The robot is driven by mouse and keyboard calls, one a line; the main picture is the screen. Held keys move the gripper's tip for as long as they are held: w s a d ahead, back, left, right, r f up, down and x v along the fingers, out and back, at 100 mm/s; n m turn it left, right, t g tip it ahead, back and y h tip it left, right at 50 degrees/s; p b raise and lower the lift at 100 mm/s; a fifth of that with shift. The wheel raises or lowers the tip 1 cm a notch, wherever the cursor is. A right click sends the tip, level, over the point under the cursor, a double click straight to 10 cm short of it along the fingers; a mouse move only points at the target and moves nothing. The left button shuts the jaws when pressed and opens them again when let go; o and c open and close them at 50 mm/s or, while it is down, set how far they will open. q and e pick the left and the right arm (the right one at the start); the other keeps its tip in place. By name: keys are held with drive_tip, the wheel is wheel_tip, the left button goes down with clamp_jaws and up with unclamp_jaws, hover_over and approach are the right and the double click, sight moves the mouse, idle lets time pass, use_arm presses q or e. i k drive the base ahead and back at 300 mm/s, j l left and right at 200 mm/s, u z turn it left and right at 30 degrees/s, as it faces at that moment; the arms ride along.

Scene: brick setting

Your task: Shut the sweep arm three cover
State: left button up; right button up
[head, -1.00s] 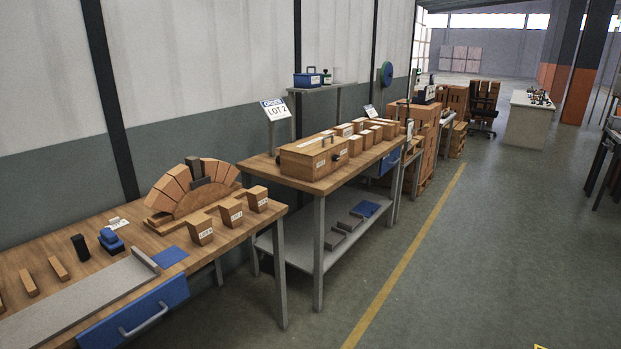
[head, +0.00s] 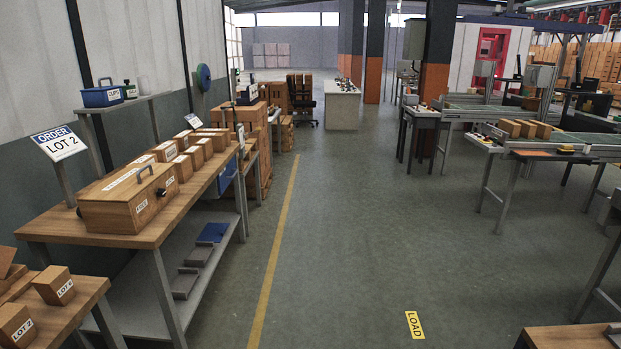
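I cannot make out a sweep arm three cover in the head view. At this distance I cannot tell whether any of these is a sweep arm or has a cover. Neither of my grippers is in view.
A wooden bench (head: 150,233) at the left holds a wooden chest (head: 128,199) and several labelled blocks. A yellow floor line (head: 275,250) runs along it. The middle floor is clear, with a yellow LOAD mark (head: 414,324). A table corner (head: 575,337) shows at lower right.

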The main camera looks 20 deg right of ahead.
sight(589, 84)
drive_tip(key=i+l+z, duration=0.1)
drive_tip(key=i+z, duration=0.35)
drive_tip(key=i+j+z, duration=0.1)
drive_tip(key=i+z, duration=0.35)
drive_tip(key=i, duration=0.2)
drive_tip(key=i+z, duration=0.15)
drive_tip(key=i, duration=1.25)
drive_tip(key=i+z, duration=0.35)
drive_tip(key=i, duration=0.3)
drive_tip(key=i+j+z, duration=0.3)
drive_tip(key=i, duration=0.3)
drive_tip(key=i+l+z, duration=0.1)
drive_tip(key=i+z, duration=0.25)
drive_tip(key=i, duration=1.05)
drive_tip(key=i+u, duration=0.25)
drive_tip(key=i, duration=0.4)
drive_tip(key=i+l+u, duration=0.1)
drive_tip(key=i+u, duration=0.2)
drive_tip(key=i, duration=0.35)
drive_tip(key=i+u, duration=0.35)
drive_tip(key=i, duration=0.25)
drive_tip(key=i+u, duration=0.4)
drive_tip(key=i, duration=1.65)
drive_tip(key=i+z, duration=0.35)
drive_tip(key=i, duration=0.25)
drive_tip(key=i+j+z, duration=0.2)
drive_tip(key=i+z, duration=0.15)
drive_tip(key=i, duration=0.2)
